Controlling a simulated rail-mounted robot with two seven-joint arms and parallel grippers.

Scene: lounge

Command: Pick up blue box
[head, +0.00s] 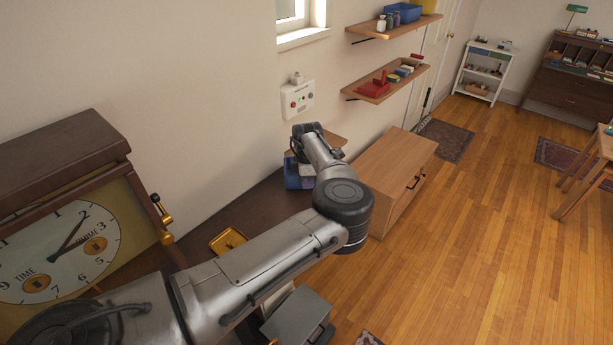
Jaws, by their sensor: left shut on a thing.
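A blue box (291,174) shows by the wall, at the far end of the dark wooden top (262,207), partly hidden behind my left arm. My left arm reaches in from the lower left, and its wrist bends down beside the box. My left gripper (306,171) is small and mostly covered by the wrist; it is shut on the blue box. I cannot tell whether the box touches the surface below. Another blue container (403,13) stands on the upper wall shelf. My right gripper is out of view.
A large clock (65,245) stands at left, with a yellow tray (228,240) to its right. A wooden cabinet (391,165) stands right of my wrist. A wall panel with buttons (298,97) and two shelves (390,85) are above. The floor at right is mostly open.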

